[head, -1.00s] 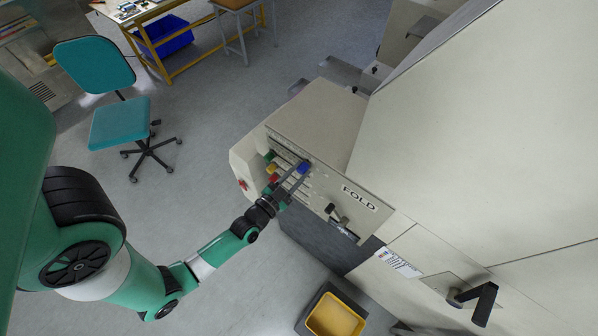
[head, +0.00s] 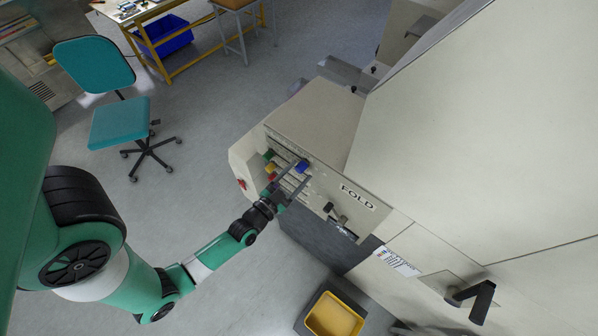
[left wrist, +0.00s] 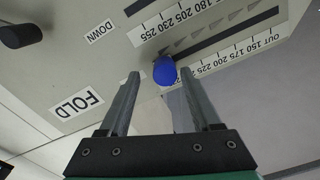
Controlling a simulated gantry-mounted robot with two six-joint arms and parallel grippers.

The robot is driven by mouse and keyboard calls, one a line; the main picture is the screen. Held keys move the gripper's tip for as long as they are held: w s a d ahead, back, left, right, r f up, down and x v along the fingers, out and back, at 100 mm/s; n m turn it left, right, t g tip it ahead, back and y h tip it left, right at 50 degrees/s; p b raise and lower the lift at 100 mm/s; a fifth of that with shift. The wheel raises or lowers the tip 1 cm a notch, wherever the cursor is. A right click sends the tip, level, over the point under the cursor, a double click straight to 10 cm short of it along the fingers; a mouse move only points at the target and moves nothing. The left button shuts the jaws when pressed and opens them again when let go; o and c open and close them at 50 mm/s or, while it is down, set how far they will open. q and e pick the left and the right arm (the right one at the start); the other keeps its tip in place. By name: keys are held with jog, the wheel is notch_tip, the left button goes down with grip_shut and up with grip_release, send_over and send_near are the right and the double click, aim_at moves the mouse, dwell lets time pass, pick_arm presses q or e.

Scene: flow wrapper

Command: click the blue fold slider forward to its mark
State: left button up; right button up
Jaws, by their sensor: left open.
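The blue fold slider (head: 302,166) is a small blue knob on the cream panel marked FOLD in the head view. In the left wrist view the blue knob (left wrist: 164,71) appears by the lower-left end of a dark slot, between two printed number scales. My left gripper (head: 294,178) is at the panel, its fingers pointing at the knob. In the left wrist view its two fingers (left wrist: 159,75) are apart, and the knob shows between their tips. I cannot tell whether either finger touches it. My right gripper is not in view.
Green, yellow and red buttons (head: 271,168) are close left of the fingers. A black lever (head: 334,212) sticks out below right of the knob, near the FOLD label (head: 358,198). A yellow bin (head: 333,315) stands on the floor below. Open floor lies to the left.

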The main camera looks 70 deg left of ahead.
pick_arm(q)
jog(key=v, duration=1)
jog(key=shift+s+d, duration=0.25)
jog(key=shift+s, duration=0.05)
